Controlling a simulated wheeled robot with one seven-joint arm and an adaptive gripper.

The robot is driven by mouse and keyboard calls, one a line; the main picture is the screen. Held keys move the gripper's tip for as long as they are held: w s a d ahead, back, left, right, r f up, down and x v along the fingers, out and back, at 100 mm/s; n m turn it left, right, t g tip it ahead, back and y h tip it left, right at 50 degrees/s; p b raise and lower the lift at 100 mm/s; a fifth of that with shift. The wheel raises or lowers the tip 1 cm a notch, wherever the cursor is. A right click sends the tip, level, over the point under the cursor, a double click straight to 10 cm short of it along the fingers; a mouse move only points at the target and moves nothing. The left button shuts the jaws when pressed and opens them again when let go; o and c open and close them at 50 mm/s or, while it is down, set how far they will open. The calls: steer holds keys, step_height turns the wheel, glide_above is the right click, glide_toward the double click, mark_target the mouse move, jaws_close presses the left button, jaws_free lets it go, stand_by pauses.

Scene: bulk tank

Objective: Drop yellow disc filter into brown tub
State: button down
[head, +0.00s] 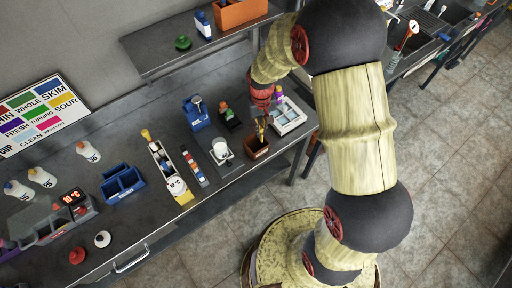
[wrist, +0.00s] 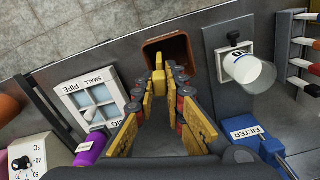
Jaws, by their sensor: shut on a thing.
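The brown tub (head: 256,152) stands near the front edge of the steel bench. In the wrist view its open mouth (wrist: 149,50) lies just beyond my fingertips. My gripper (head: 261,118) points down over the tub, and its yellow fingers (wrist: 168,76) are closed together at the tips. The yellow disc filter (wrist: 158,61) appears as a thin yellow edge between the fingertips, in line with the tub opening. Its face is hidden, and its exact height above the tub cannot be told.
A white tray labelled small pipe (wrist: 92,97) stands beside the tub, and a white cup (wrist: 248,70) is on the other side. A blue bin labelled filter (wrist: 250,133) is close to my fingers. The floor (head: 430,190) is clear.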

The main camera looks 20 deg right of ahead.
steer(key=c, duration=1.8)
jaws_free()
steer(key=shift+c, duration=0.2)
steer(key=shift+o, duration=0.4)
step_height(320, 180, up, 12)
steer(key=shift+s, duration=0.1)
steer(key=s+r+t+b, duration=0.2)
steer(key=s+b, duration=0.3)
steer(key=s, duration=0.6)
steer(key=s+r+t+b, duration=0.3)
steer(key=s+r+b, duration=0.2)
steer(key=s, duration=0.6)
steer(key=shift+m+t+b, duration=0.3)
steer(key=shift+b, duration=0.45)
